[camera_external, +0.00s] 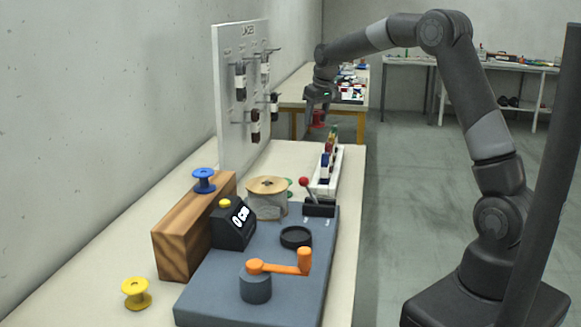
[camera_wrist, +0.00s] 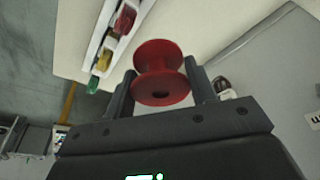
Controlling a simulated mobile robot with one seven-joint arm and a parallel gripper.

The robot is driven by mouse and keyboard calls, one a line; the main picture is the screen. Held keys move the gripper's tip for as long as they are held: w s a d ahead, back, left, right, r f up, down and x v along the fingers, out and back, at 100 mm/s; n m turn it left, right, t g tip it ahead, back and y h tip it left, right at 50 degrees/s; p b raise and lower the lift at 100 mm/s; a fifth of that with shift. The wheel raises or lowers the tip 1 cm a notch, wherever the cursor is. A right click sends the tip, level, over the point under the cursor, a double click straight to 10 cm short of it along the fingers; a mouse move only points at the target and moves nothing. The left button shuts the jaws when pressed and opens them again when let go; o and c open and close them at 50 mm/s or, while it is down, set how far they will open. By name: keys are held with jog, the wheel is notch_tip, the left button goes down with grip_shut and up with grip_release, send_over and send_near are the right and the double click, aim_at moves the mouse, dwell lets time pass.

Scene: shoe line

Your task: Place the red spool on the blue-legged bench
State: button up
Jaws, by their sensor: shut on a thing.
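The red spool (camera_wrist: 162,62) sits between the two fingers of my gripper (camera_wrist: 160,80) in the wrist view, and the fingers are shut on it. In the external view my gripper (camera_external: 320,98) is high, beyond the far end of the near worktop, and the red spool (camera_external: 318,119) hangs just below it. No blue legs can be made out on any bench in view. A bench with yellow legs (camera_external: 293,101) stands behind the gripper. A back bench on the right (camera_external: 405,61) has pale or grey-looking legs.
The near worktop (camera_external: 335,265) carries a grey winding machine with an orange crank (camera_external: 280,268), a blue spool (camera_external: 204,181) on a wooden block, a yellow spool (camera_external: 136,292), and a white rack (camera_external: 337,172) of coloured spools. A white pegboard (camera_external: 228,90) stands at the left.

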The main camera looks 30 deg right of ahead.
jog(key=n, duration=0.1)
send_over(288, 169)
notch_tip(288, 169, down, 9)
jog(key=shift+y, duration=0.3)
jog(key=shift+s+d+f, duration=0.1)
jog(key=shift+f, duration=1.6)
jog(key=shift+s+d+f, duration=0.1)
jog(key=shift+s+f, duration=0.05)
jog(key=shift+f, duration=1.5)
jog(key=shift+s+d+f, duration=0.1)
jog(key=shift+f, duration=1.6)
jog(key=shift+f, duration=0.2)
jog(key=o, duration=1)
jog(key=shift+c, duration=0.2)
jog(key=shift+r, duration=0.1)
